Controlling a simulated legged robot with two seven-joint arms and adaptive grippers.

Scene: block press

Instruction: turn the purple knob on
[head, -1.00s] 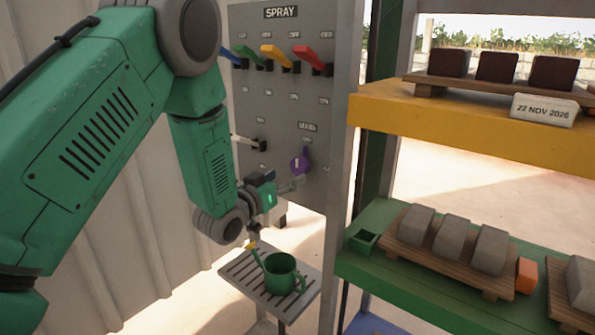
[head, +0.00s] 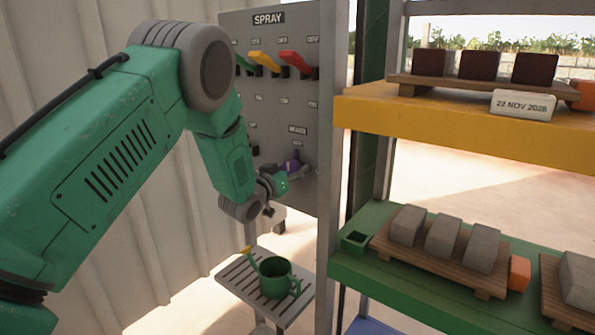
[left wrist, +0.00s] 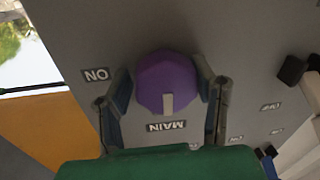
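The purple knob (head: 291,165) is on the grey panel (head: 268,125) under the MAIN label, partly covered by my left gripper (head: 298,175) in the head view. In the left wrist view the knob (left wrist: 167,82) sits between the two fingers of my left gripper (left wrist: 165,75), one on each side. Narrow gaps seem to show beside it; I cannot tell whether either finger touches. The knob's white mark points toward the MAIN label (left wrist: 166,126); the ON label (left wrist: 96,75) is off to the left in that view. My right gripper is not in view.
Yellow (head: 263,59) and red (head: 297,62) levers are higher on the panel. A green watering can (head: 277,277) stands on a slatted stand (head: 238,284) below. Shelves with blocks (head: 442,236) are at the right.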

